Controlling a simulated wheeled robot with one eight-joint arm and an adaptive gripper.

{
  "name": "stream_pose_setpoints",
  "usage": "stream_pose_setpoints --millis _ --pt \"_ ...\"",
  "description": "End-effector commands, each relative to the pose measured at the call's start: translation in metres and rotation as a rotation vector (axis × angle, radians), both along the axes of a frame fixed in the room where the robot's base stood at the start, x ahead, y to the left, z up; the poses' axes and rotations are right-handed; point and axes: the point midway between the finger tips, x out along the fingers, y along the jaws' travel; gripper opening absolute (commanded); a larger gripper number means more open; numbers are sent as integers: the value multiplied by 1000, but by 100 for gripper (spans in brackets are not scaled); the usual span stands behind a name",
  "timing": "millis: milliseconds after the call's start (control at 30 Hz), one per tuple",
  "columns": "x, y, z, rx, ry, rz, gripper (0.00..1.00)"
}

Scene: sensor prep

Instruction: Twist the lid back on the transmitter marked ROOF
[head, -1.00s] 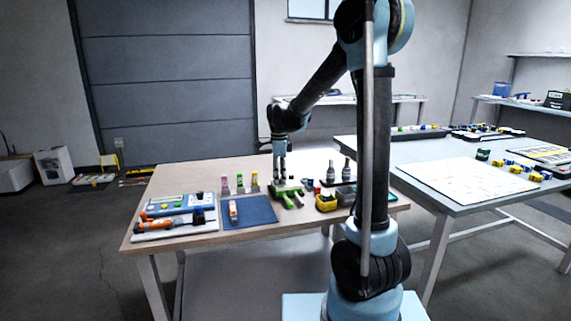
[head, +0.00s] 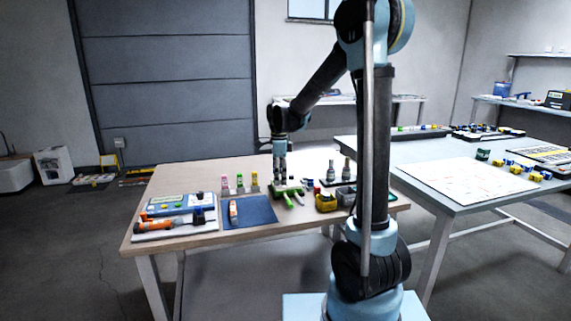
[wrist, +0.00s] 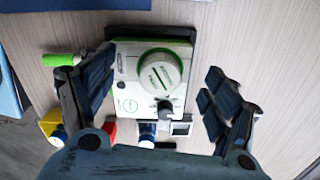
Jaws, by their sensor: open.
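My gripper (wrist: 158,90) is open, pointing down, with one finger on each side of a white, green-edged device (wrist: 129,103). A round white lid or dial (wrist: 158,72) with a green slot sits on the device between the fingers; its lettering is too blurred to read. In the head view my gripper (head: 280,178) is low over the table beside green items (head: 292,198). A pink-topped (head: 225,184), a green-topped (head: 239,182) and a yellow-topped unit (head: 255,181) stand in a row to its left. I cannot read ROOF on anything.
An orange-and-white unit (head: 233,210) lies on the blue mat (head: 258,211). A green cylinder (wrist: 60,60) lies close to my left finger. Bare wood shows at the table's front right.

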Motion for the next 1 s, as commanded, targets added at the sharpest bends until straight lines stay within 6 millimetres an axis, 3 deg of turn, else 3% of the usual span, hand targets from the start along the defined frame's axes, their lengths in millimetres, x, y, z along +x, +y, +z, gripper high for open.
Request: stream_pose_setpoints --millis 1000 --pt "0 0 10 0 0 0 82"
